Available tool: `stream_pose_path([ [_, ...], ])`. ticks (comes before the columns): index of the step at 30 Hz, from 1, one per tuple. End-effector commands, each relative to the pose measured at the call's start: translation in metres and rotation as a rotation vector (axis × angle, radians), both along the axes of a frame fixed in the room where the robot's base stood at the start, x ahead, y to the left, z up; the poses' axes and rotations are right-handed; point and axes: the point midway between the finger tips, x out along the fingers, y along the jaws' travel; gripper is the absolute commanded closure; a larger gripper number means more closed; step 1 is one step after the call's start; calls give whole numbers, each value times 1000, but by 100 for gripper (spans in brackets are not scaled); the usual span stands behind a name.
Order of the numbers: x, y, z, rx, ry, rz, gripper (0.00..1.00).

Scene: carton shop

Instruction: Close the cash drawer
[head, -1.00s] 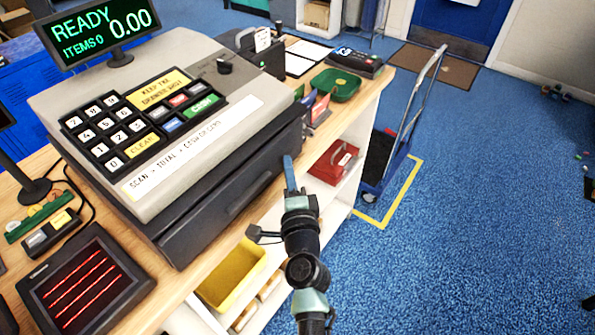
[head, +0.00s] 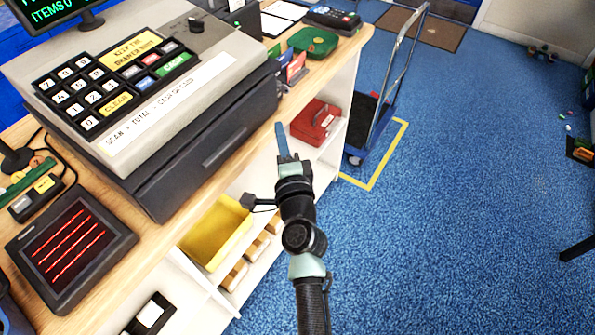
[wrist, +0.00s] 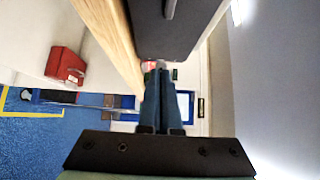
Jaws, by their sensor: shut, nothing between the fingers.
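The cash drawer (head: 200,168) is the dark front with a long handle at the bottom of the grey and cream cash register (head: 130,85). No open tray or drawer inside shows; its front sits against the dark base, though a small gap would be hard to tell. In the wrist view, the dark drawer front (wrist: 160,38) shows at the top, beyond the wooden counter edge. My gripper (head: 281,138) is shut and empty. It is in front of the counter edge, right of the drawer front and apart from it.
The wooden counter (head: 150,240) has a scanner pad (head: 70,248) at front left and a green dish (head: 313,42) beyond the register. Shelves below hold a yellow bin (head: 217,232) and a red box (head: 315,122).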

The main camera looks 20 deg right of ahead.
Motion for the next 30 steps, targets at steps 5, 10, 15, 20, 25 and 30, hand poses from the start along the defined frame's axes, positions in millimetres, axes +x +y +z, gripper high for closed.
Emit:
stream_pose_path([
  [5, -38, 4, -3, 1, 5, -3, 100],
  [10, -66, 6, -3, 1, 5, -4, 100],
  [15, -83, 8, -3, 2, 5, -4, 100],
  [20, -89, 9, -2, 2, 4, -5, 100],
  [25, -89, 9, -2, 1, 4, -5, 100],
  [30, -79, 16, 30, -76, -33, 18, 100],
])
